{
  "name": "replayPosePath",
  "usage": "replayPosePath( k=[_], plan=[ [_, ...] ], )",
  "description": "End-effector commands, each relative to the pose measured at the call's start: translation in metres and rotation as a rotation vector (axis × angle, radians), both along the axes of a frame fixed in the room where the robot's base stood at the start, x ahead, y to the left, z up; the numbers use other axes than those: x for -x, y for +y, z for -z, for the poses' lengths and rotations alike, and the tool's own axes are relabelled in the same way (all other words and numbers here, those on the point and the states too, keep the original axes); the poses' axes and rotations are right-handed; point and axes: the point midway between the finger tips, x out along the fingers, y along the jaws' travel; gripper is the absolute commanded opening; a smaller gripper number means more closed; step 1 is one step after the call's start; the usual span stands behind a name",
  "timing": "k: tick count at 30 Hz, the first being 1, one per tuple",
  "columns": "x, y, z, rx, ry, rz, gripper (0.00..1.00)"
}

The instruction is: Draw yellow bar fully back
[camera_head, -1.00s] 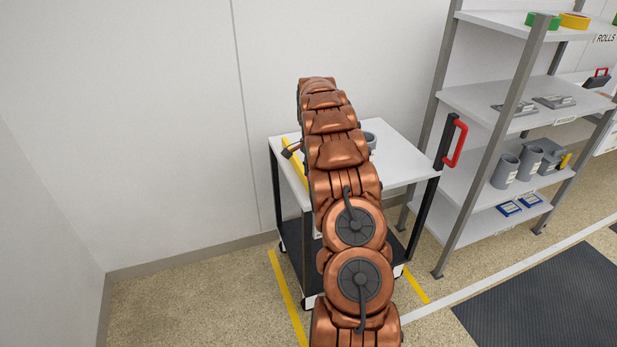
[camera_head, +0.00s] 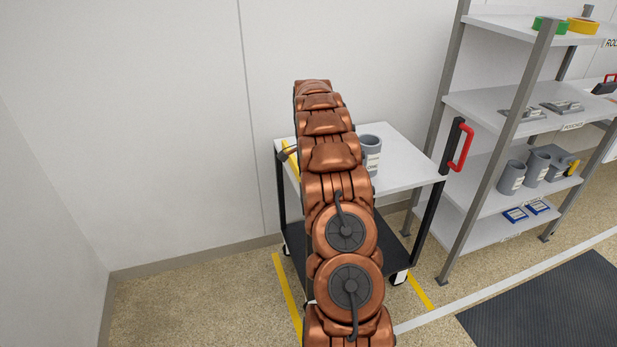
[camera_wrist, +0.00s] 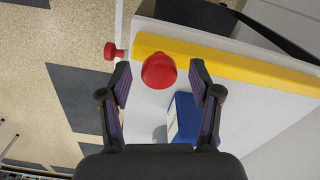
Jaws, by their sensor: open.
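The yellow bar (camera_wrist: 225,62) lies along the edge of the white cart top (camera_wrist: 285,115) in the wrist view. A short part of the yellow bar (camera_head: 292,163) shows left of my arm in the head view. A round red knob (camera_wrist: 158,71) stands at the bar's near side, towards its left end. My gripper (camera_wrist: 160,74) is open, with one finger on each side of this knob in the picture; I cannot tell whether either touches it. My arm hides most of the bar in the head view.
A blue box (camera_wrist: 186,116) with a white label lies below the knob, near the right finger. A grey cup (camera_head: 370,155) stands on the cart, right of my arm. The cart's red handle (camera_head: 461,147) is at its right. Shelves stand further right.

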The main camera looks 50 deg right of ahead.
Motion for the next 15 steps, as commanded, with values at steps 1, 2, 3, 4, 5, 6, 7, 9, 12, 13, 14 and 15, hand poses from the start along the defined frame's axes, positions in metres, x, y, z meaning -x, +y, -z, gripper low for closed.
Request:
replayPosePath(
  k=[1, 2, 3, 4, 5, 6, 7, 9, 12, 13, 14, 15],
  plan=[
    [0.0, 0.0, 0.0, 0.0, 0.0, 0.0, 0.63],
    [0.0, 0.0, 0.0, 0.0, 0.0, 0.0, 0.63],
    [0.0, 0.0, -0.001, 0.001, 0.0, 0.0, 0.63],
    [0.0, 0.0, -0.001, 0.001, 0.0, -0.001, 0.63],
    [-0.001, 0.001, -0.003, 0.001, -0.001, -0.001, 0.63],
    [-0.001, 0.0, -0.005, 0.002, -0.001, -0.001, 0.63],
    [-0.001, 0.0, -0.008, 0.002, -0.001, -0.002, 0.63],
    [-0.002, 0.0, -0.016, 0.004, -0.003, -0.002, 0.63],
    [-0.001, 0.001, -0.033, 0.002, -0.001, -0.003, 0.63],
    [-0.002, 0.001, -0.039, 0.003, -0.002, -0.003, 0.63],
    [-0.002, 0.0, -0.046, 0.004, -0.005, -0.003, 0.63],
    [-0.003, 0.0, -0.054, 0.006, -0.007, -0.002, 0.63]
  ],
)
